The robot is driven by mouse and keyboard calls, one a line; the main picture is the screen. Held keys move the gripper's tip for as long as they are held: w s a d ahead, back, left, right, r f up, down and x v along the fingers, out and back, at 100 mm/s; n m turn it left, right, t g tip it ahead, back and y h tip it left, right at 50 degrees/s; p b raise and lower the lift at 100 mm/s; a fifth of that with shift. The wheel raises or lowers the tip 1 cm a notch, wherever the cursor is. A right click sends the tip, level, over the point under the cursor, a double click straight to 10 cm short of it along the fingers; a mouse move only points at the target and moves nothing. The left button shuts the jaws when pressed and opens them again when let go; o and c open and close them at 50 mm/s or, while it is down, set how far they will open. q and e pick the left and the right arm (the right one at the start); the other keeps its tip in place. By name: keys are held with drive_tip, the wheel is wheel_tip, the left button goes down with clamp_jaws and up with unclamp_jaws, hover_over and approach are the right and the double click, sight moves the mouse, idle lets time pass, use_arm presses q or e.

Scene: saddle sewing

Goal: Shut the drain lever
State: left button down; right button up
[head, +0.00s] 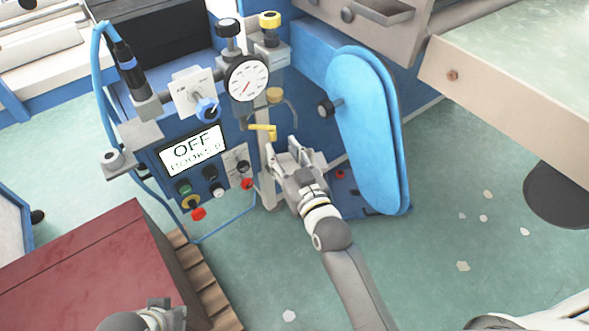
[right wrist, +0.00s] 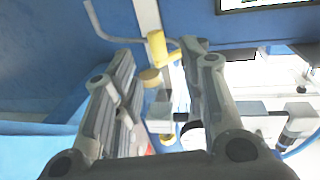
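The drain lever is a small yellow handle (head: 262,130) on the front of the blue machine, below the pressure gauge. In the head view it lies nearly level, its free end to the left. My right gripper (head: 291,153) is just below and right of it, fingers apart. The yellow handle also shows in the right wrist view (right wrist: 157,48), beyond and between the spread fingertips of my right gripper (right wrist: 160,62). No contact is clear. My left gripper (head: 165,312) is partly cut off at the bottom edge, away from the lever; its opening is unclear.
A pressure gauge (head: 247,78) and yellow-topped valve (head: 270,22) stand above the lever. A control panel with an OFF screen (head: 193,150) is to the left. A light-blue padded plate (head: 365,130) stands close right. A dark red box (head: 90,265) sits lower left.

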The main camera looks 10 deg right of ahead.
drive_tip(key=v, duration=0.7)
